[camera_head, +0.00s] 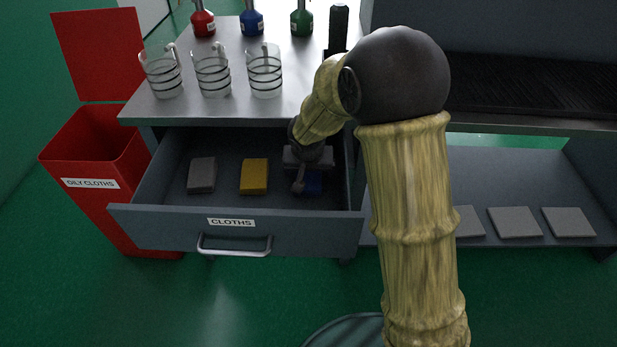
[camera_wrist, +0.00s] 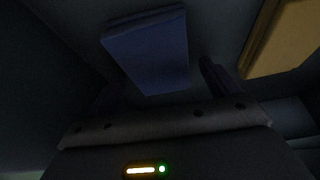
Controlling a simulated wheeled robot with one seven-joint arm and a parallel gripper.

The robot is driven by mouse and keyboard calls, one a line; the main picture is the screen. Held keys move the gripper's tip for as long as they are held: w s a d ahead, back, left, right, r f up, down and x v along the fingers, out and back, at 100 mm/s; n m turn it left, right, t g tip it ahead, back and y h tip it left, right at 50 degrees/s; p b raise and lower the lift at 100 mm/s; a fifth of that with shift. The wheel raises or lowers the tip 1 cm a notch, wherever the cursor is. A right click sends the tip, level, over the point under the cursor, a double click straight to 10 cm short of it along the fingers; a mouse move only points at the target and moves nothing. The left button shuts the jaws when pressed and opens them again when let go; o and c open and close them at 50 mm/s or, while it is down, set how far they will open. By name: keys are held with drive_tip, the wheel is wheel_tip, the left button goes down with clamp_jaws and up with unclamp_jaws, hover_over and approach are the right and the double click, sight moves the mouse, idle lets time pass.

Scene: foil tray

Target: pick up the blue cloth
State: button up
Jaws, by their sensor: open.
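The blue cloth (camera_head: 314,183) lies folded in the right part of the open drawer (camera_head: 165,222), partly hidden behind my gripper (camera_head: 301,184) in the head view. In the wrist view the blue cloth (camera_wrist: 148,52) is a flat folded block just beyond my gripper (camera_wrist: 160,85). The jaws are open, with one dark finger to the right of the cloth's near end. The other finger is hard to make out in the dark. I see nothing held. Whether a finger touches the cloth, I cannot tell.
A yellow cloth (camera_head: 254,176) and a grey cloth (camera_head: 202,175) lie left of the blue one. Several glass jugs (camera_head: 211,72) stand on the worktop (camera_head: 300,95) above the drawer. A red bin (camera_head: 92,150) stands at the left. The drawer walls are close around my gripper.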

sight(308, 173)
drive_tip(key=shift+f+b, duration=0.25)
drive_tip(key=shift+b, duration=0.05)
idle(0.5)
drive_tip(key=shift+c, duration=0.5)
drive_tip(key=c, duration=1.1)
drive_tip(key=shift+o, duration=0.2)
wheel_tip(308, 173, up, 11)
drive_tip(key=p, duration=0.4)
drive_tip(key=shift+f, duration=0.2)
